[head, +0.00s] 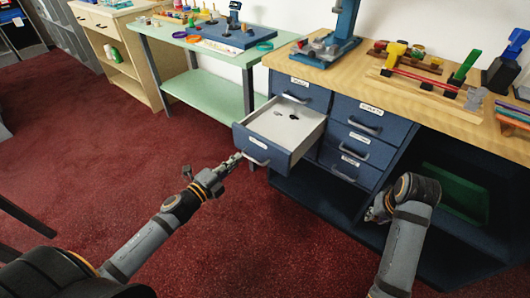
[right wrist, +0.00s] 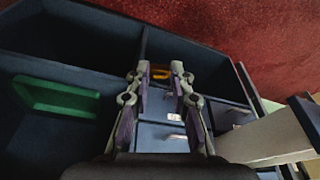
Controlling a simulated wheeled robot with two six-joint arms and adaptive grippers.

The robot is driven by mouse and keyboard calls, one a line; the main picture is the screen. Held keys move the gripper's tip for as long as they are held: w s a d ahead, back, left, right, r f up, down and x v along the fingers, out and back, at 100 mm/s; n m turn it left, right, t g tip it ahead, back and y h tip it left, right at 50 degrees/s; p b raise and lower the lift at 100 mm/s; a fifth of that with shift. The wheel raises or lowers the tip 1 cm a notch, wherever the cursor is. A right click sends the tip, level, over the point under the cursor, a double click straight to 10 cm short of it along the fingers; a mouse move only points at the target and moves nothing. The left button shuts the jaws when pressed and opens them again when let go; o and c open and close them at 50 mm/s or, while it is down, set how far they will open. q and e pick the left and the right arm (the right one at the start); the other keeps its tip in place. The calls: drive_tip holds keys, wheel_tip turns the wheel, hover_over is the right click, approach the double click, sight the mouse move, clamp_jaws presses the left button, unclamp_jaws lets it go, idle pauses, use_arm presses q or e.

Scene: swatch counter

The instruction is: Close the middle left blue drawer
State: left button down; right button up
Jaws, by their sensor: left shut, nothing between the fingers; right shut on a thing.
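The middle left blue drawer (head: 262,146) is pulled well out of the cabinet, below the closed top left drawer (head: 299,92). Its pale inside shows two small dark things. Its handle (head: 257,161) is on the front panel. My left gripper (head: 235,160) is shut and empty, just left of that handle; I cannot tell whether it touches the front. My right gripper (head: 373,211) is by the lower right drawers, partly hidden by its own wrist.
Closed right-hand drawers (head: 357,144) stand beside the open one. A green tray (head: 455,190) lies in the cabinet's open bay. The wooden countertop (head: 420,98) holds tools and blocks. A green table (head: 215,85) stands at left. Red carpet is clear in front of the drawer.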

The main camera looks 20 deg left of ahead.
sight(259, 140)
use_arm(q)
drive_tip(key=p+x, duration=0.3)
drive_tip(key=x, duration=0.4)
drive_tip(key=shift+w+d+r, duration=0.1)
drive_tip(key=shift+w, duration=0.05)
drive_tip(key=shift+w+d, duration=0.2)
drive_tip(key=shift+w, duration=0.5)
